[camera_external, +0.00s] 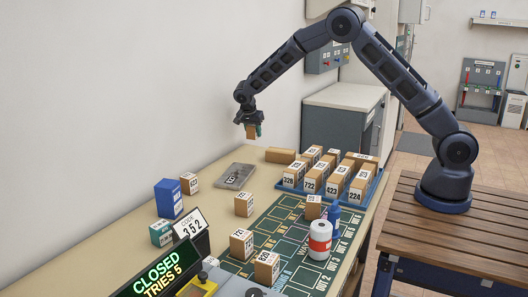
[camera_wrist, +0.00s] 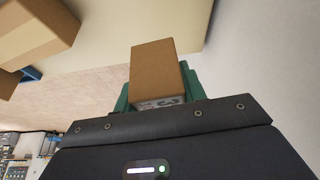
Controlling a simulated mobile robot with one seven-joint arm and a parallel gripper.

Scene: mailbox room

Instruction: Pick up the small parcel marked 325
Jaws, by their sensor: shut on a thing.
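My gripper (camera_external: 253,131) is raised above the far end of the long table, near the wall. It is shut on a small brown parcel (camera_external: 250,132). In the wrist view the parcel (camera_wrist: 157,70) sits between the green fingers (camera_wrist: 190,85). A white label with dark digits shows at its lower edge; one digit looks like a 3, but the full number is cut off by the gripper body. I cannot confirm that it reads 325.
A blue tray (camera_external: 283,186) of numbered parcels and a plain brown box (camera_external: 280,155) lie beyond. A grey plate (camera_external: 238,176) lies below my gripper. Loose parcels, a blue box (camera_external: 169,199), a white bottle (camera_external: 320,240) and a CLOSED sign (camera_external: 158,275) stand nearer.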

